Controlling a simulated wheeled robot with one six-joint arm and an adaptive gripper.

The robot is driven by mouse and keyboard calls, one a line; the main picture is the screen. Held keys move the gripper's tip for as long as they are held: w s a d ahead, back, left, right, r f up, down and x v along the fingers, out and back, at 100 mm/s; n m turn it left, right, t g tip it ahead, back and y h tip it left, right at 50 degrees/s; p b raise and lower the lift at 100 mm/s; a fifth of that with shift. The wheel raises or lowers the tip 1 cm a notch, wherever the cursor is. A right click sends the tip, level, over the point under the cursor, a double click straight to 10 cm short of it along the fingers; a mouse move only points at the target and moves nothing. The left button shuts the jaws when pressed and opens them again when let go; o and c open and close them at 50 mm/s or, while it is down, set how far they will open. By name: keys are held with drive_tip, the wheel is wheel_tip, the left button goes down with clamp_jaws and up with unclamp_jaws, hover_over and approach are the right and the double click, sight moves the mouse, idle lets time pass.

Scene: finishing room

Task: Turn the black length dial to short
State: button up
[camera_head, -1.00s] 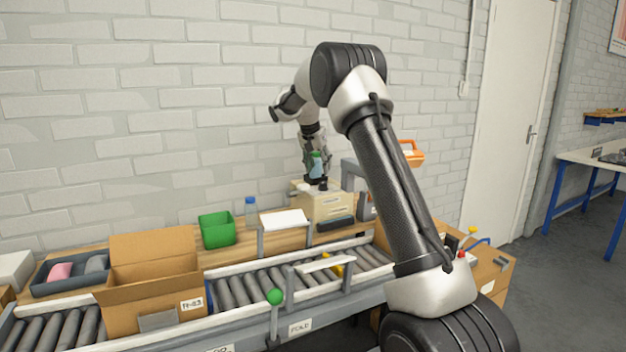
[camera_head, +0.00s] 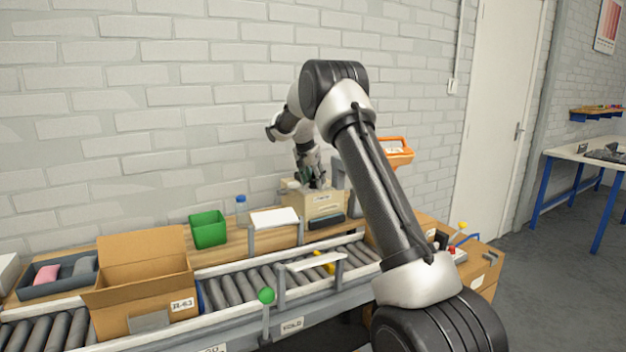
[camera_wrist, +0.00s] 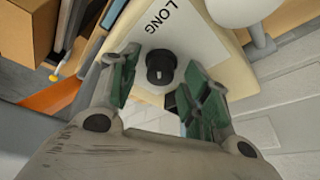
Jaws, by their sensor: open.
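The black length dial (camera_wrist: 160,66) sits on the top of a cream box, beside a white label reading "LONG" (camera_wrist: 168,20) in the wrist view. A small light mark shows on the dial's near side. My gripper (camera_wrist: 163,84) is open, with one green-padded finger on each side of the dial and apart from it. In the head view my gripper (camera_head: 312,180) points down over the cream box (camera_head: 322,204) on the bench. The dial itself is hidden there by the gripper.
A white rounded part (camera_wrist: 242,8) stands close by the dial. A green bin (camera_head: 208,230), a bottle (camera_head: 241,210) and an open carton (camera_head: 145,280) stand to the left. An orange object (camera_head: 396,152) is behind my arm. The roller conveyor (camera_head: 250,286) runs in front.

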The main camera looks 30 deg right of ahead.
drive_tip(key=shift+c, duration=0.4)
drive_tip(key=c, duration=0.9)
drive_tip(key=shift+c, duration=0.2)
drive_tip(key=shift+n, duration=0.5)
drive_tip(key=n+y, duration=0.1)
drive_tip(key=n, duration=0.1)
drive_tip(key=n+t+y, duration=0.1)
drive_tip(key=n, duration=0.2)
drive_tip(key=shift+s+d+r+n+t, duration=0.1)
drive_tip(key=shift+d+n+t, duration=0.05)
drive_tip(key=shift+n+t, duration=0.15)
drive_tip(key=n+y, duration=0.1)
drive_tip(key=n, duration=0.2)
drive_tip(key=shift+d, duration=0.1)
drive_tip(key=shift+n+y, duration=0.8)
drive_tip(key=shift+n, duration=1.3)
